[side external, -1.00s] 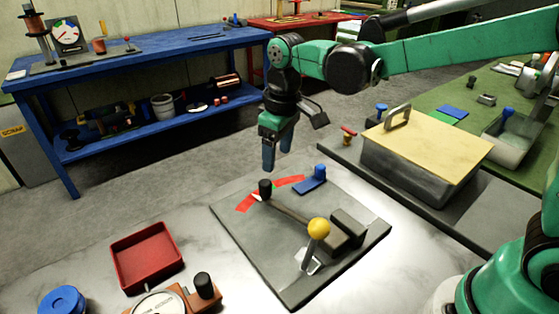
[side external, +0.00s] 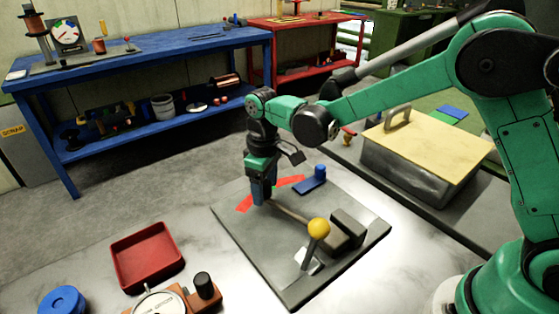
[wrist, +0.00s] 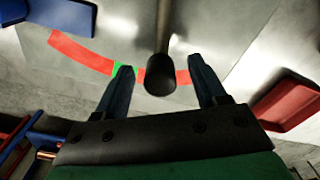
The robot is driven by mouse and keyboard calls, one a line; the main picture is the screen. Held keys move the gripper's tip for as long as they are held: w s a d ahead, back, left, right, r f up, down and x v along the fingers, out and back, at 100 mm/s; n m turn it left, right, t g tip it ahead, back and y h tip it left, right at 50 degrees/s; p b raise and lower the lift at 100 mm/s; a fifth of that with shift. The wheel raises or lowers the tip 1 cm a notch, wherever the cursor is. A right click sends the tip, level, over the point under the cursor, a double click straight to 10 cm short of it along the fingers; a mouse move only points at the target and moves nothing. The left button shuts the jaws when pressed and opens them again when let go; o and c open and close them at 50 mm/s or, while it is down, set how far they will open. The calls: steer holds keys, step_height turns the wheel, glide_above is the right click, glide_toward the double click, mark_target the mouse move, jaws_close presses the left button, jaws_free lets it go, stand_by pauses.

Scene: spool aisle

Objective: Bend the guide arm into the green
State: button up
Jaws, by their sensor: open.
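The guide arm (side external: 292,214) is a thin bar on a grey plate (side external: 245,220), running from a dark block (side external: 347,228) to a black knob. In the wrist view the knob (wrist: 161,76) stands between my gripper's two fingers, with a gap on each side. My gripper (side external: 263,194) is open and low around the knob, which it hides in the side view. A curved red band (wrist: 78,51) has a narrow green part (wrist: 117,68), partly covered by the left fingertip. The knob lies over the red just right of the green in the wrist view.
A lever with a yellow ball (side external: 319,228) and a blue stop-like piece (side external: 312,182) are on the plate. A red tray (side external: 147,255) and a dial gauge (side external: 160,303) stand to the left. A lidded metal box (side external: 420,160) is at the right.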

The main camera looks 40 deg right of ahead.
jaws_close()
stand_by(1.3)
